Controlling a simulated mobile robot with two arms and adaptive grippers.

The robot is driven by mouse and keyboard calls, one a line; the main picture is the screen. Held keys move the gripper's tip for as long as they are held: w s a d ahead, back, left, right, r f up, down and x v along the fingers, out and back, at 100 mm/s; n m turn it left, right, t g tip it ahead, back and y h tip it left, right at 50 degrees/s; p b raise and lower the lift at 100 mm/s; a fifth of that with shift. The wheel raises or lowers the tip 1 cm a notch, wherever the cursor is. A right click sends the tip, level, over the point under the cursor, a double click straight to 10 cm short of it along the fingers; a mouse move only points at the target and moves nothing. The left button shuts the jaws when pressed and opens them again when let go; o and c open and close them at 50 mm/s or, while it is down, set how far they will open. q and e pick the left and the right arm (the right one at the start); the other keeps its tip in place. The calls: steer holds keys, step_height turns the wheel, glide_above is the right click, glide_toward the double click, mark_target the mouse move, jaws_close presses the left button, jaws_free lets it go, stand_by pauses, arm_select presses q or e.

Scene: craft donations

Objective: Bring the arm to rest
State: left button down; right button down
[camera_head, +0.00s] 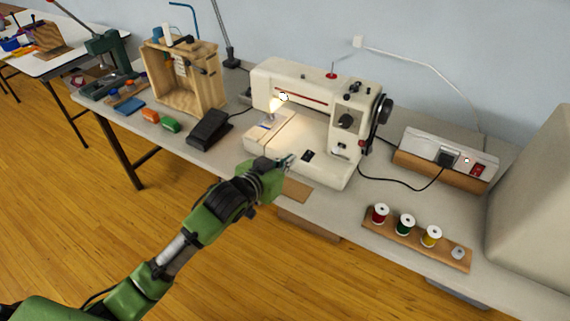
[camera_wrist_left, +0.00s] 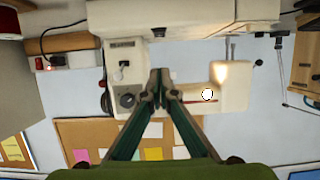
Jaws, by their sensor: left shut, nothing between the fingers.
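My left gripper (camera_head: 287,161) is at the front of the sewing machine (camera_head: 303,125), close to its base; I cannot tell whether it touches. Its fingers are together and empty, as the left wrist view (camera_wrist_left: 159,72) shows. In that view the sewing machine (camera_wrist_left: 185,82) lies beyond the fingertips, upside down. The green left arm reaches in from the lower left of the head view, stretched out over the floor towards the table. The machine's lamp is lit by the needle. My right gripper is in neither view.
The sewing machine stands on a grey table (camera_head: 225,160). A black foot pedal (camera_head: 208,129) and a wooden crate (camera_head: 185,78) are to its left. A power strip (camera_head: 446,153) and a wooden rack with thread spools (camera_head: 405,225) are to its right. A large beige block (camera_head: 535,190) fills the right edge.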

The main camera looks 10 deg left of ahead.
arm_select(q)
steer(key=shift+s+a+r, duration=0.1)
steer(key=shift+s+a, duration=0.15)
steer(key=shift+s, duration=0.45)
steer(key=s+a+f+n+g+y, duration=0.1)
steer(key=s+a+f+g, duration=0.3)
steer(key=s, duration=0.8)
steer(key=s+a+f+g+y, duration=0.15)
steer(key=s+f, duration=0.35)
steer(key=s, duration=0.6)
steer(key=s+a+f+n+g+y, duration=0.15)
steer(key=s+f+g, duration=0.3)
steer(key=s, duration=0.75)
step_height(320, 180, down, 28)
steer(key=s+m+g, duration=0.1)
steer(key=s, duration=0.1)
steer(key=s+a+f+g, duration=0.1)
steer(key=s+a+f, duration=0.2)
steer(key=s+f, duration=1.1)
steer(key=shift+s+a+f, duration=0.15)
steer(key=shift+s+f, duration=0.25)
steer(key=shift+s, duration=0.85)
